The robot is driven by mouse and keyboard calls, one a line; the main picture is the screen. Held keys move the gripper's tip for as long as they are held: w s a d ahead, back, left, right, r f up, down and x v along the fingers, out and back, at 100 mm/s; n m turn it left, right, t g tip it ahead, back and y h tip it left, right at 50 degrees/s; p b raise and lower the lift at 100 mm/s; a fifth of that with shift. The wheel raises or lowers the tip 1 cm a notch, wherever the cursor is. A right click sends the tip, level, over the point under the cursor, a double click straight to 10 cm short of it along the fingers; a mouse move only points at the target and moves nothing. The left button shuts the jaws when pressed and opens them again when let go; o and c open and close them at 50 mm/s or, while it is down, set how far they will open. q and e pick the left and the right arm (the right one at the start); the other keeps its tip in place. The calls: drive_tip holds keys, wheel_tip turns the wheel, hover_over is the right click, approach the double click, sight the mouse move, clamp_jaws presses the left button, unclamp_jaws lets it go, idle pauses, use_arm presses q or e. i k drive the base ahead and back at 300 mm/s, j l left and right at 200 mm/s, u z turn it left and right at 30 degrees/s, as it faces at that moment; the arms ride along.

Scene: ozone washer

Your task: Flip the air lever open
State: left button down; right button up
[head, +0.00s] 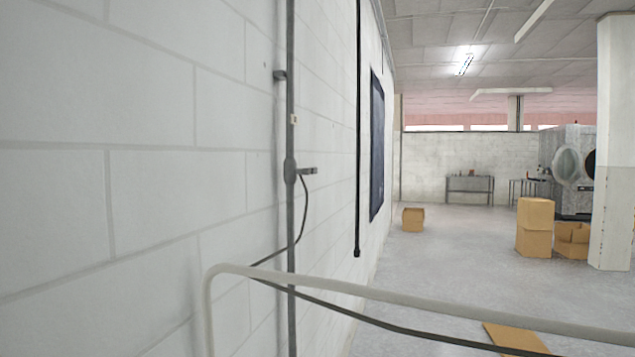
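A thin grey vertical pipe (291,230) runs up the white block wall on the left. A small dark fitting (308,170) sticks out to the right from the pipe's thicker joint; it looks like the air lever or its valve, but is too small to tell whether open or closed. A black hose (302,212) hangs from this fitting and curves down to the left. Neither of my grippers is in view, and nothing is seen touching the fitting.
A pale bent rail (400,296) crosses the foreground below the fitting, with a dark cable (390,326) beneath it. Cardboard boxes (534,228), a white column (612,150) and a round-doored machine (568,165) stand right.

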sight(312, 171)
drive_tip(key=i+l, duration=0.3)
drive_tip(key=i, duration=0.25)
drive_tip(key=i+l+u, duration=0.1)
drive_tip(key=i+l, duration=0.15)
drive_tip(key=i, duration=0.25)
drive_tip(key=i+l, duration=0.3)
drive_tip(key=i, duration=0.2)
drive_tip(key=i+l, duration=0.35)
drive_tip(key=i, duration=0.2)
drive_tip(key=i+l+u, duration=0.1)
drive_tip(key=i+l, duration=0.2)
drive_tip(key=i, duration=0.2)
